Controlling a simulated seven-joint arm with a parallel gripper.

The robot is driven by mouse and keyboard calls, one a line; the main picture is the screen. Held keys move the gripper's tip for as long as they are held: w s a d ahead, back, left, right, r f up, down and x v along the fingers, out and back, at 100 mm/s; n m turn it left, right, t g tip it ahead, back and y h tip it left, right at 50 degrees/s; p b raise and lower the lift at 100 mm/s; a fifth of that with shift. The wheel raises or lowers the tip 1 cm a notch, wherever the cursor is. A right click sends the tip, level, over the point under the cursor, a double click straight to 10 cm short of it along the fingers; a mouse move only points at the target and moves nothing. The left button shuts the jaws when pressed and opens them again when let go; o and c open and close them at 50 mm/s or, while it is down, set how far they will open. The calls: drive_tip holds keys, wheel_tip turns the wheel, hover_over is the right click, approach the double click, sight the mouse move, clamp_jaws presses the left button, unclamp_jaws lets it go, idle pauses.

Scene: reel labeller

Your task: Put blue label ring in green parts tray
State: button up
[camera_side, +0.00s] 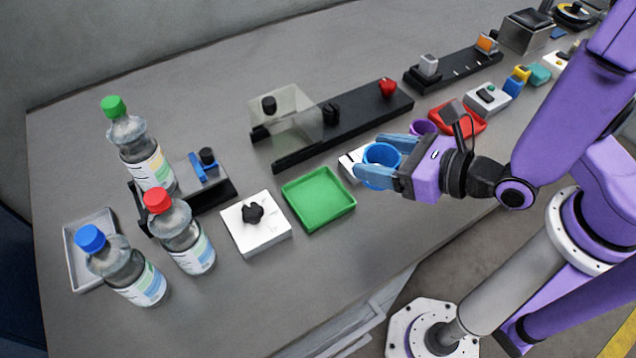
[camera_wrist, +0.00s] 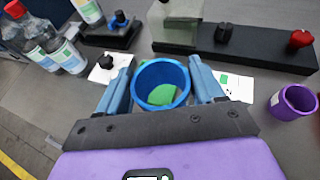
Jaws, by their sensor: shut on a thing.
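The blue label ring (camera_side: 381,155) is held between the two blue-grey fingers of my gripper (camera_side: 382,160). It is upright with its open top facing up and is raised above the table. In the wrist view the ring (camera_wrist: 161,84) sits between my gripper's fingers (camera_wrist: 161,86), touching both. The green parts tray (camera_side: 319,198) lies on the table to the left of my gripper and looks empty in the side view. In the wrist view part of the tray (camera_wrist: 162,95) shows green through the ring's opening; most of it is hidden.
A white box with a black knob (camera_side: 253,221) stands left of the tray. Three capped bottles (camera_side: 182,235) stand farther left. A black rail with a red knob (camera_side: 387,88) lies behind. A purple ring (camera_wrist: 292,102) is right of my gripper. A red tray (camera_side: 468,127) is farther right.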

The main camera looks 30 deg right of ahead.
drive_tip(key=shift+w+a+f, duration=1.05)
drive_tip(key=shift+w+f, duration=0.2)
drive_tip(key=shift+f, duration=0.1)
drive_tip(key=shift+w+a+f, duration=1.1)
drive_tip(key=shift+w+f, duration=0.15)
drive_tip(key=shift+f, duration=0.05)
drive_tip(key=shift+w+a+f, duration=1.05)
drive_tip(key=shift+w+f, duration=0.2)
drive_tip(key=shift+f, duration=0.1)
drive_tip(key=shift+w+a+f, duration=0.15)
drive_tip(key=shift+f, duration=1.55)
drive_tip(key=shift+f, duration=0.2)
drive_tip(key=o, duration=1)
drive_tip(key=shift+r, duration=0.1)
drive_tip(key=shift+r, duration=0.15)
drive_tip(key=shift+v, duration=5.95)
